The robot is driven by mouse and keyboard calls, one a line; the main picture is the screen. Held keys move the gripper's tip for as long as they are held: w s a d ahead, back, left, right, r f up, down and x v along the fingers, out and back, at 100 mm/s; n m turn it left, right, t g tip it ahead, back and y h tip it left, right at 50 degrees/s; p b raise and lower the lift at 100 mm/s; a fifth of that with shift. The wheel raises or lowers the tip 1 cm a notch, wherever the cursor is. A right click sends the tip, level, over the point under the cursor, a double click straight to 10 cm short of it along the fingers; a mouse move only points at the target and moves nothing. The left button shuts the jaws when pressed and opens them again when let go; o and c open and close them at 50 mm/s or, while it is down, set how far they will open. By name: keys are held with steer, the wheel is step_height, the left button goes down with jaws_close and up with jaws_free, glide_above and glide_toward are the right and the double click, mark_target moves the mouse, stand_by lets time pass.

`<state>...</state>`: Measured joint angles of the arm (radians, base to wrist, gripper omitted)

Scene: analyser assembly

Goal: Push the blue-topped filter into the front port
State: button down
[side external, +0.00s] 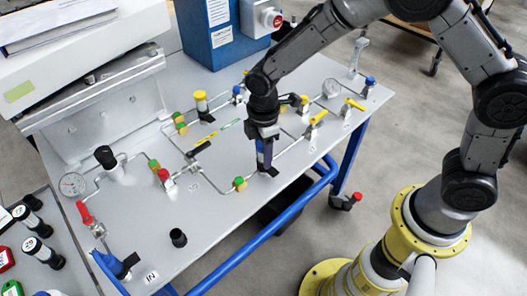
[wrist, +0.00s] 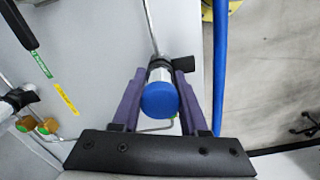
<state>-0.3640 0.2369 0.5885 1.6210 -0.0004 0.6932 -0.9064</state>
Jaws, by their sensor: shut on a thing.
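The blue-topped filter (wrist: 160,99) is between the two purple fingers of my gripper (wrist: 158,110) in the wrist view. Its round blue top faces the camera, with a silver body and a dark collar behind it. My gripper is shut on it. In the side view my gripper (side external: 265,150) points down near the front edge of the table, and its fingers mostly hide the filter. A black fitting (side external: 268,171) shows right under the fingertips, at the end of the pipe. I take it for the front port; I cannot tell how deep the filter sits in it.
Thin metal pipes with red (side external: 84,213), yellow and green-marked valves run across the grey table (side external: 215,230). A black-topped filter (side external: 106,158) and a gauge (side external: 73,184) stand at left. A blue box (side external: 212,35) stands behind. A blue rail (side external: 265,232) runs along the front edge.

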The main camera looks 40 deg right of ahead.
steer(key=shift+c, duration=1.8)
jaws_free()
step_height(320, 180, up, 14)
steer(key=shift+f, duration=0.25)
steer(key=s+d+r+m+t, duration=0.4)
steer(key=s+d+r, duration=0.5)
steer(key=r, duration=0.4)
steer(key=s+d+f+m, duration=0.2)
steer(key=s+m, duration=0.3)
steer(key=s, duration=0.1)
steer(key=s+d+f+m+t, duration=0.1)
steer(key=s+d+f+m, duration=0.2)
steer(key=s+m, duration=0.2)
steer(key=shift+s+d+m+t, duration=0.25)
steer(key=shift+s+m+t, duration=0.05)
steer(key=shift+s, duration=0.5)
